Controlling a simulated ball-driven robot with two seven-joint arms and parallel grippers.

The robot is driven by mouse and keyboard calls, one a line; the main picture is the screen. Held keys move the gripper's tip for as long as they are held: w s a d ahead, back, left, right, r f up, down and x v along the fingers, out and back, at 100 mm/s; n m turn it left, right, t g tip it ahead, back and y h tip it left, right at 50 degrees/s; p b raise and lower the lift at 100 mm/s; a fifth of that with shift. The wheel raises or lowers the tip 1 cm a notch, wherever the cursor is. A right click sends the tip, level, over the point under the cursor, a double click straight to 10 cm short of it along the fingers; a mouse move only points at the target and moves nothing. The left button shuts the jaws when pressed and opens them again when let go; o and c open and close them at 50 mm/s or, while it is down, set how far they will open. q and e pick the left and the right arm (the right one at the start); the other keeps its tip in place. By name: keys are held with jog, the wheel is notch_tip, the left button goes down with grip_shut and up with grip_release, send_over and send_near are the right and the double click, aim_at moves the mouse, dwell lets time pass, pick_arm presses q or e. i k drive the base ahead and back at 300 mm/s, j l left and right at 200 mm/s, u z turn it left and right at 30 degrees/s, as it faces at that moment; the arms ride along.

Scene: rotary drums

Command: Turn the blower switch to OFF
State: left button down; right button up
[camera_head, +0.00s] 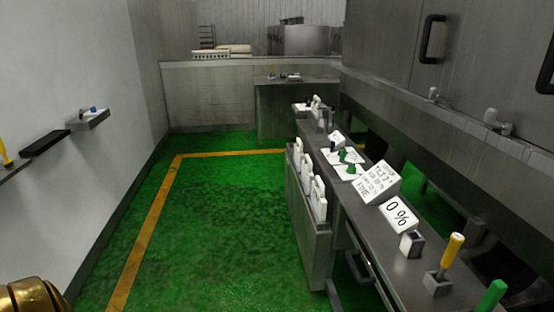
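I cannot pick out by label which control is the blower switch. On the grey metal console (412,272) at the right, a lever with a yellow handle (452,250) stands upright and slightly tilted. A green handle (491,296) is cut off at the bottom edge. Farther back on the console, small green knobs (347,163) sit on white plates. A white block reads "0 %" (398,213). A white sign with handwritten text (376,182) stands behind it; its words are hard to read. Neither of my grippers is in view.
The green floor (205,225) with a yellow line (150,225) is open left of the console. Grey cabinets with dark handles (432,38) overhang at right. A wall shelf (88,120) is at left. A brass ribbed shape fills the lower left corner.

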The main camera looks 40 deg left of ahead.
aim_at(351, 169)
jog(key=u, duration=0.7)
jog(key=i+z, duration=0.1)
jog(key=z, duration=0.55)
jog(key=i+j+z, duration=0.4)
jog(key=j+z, duration=0.25)
jog(key=i+j+z, duration=0.15)
jog(key=j+z, duration=0.15)
jog(key=j, duration=0.1)
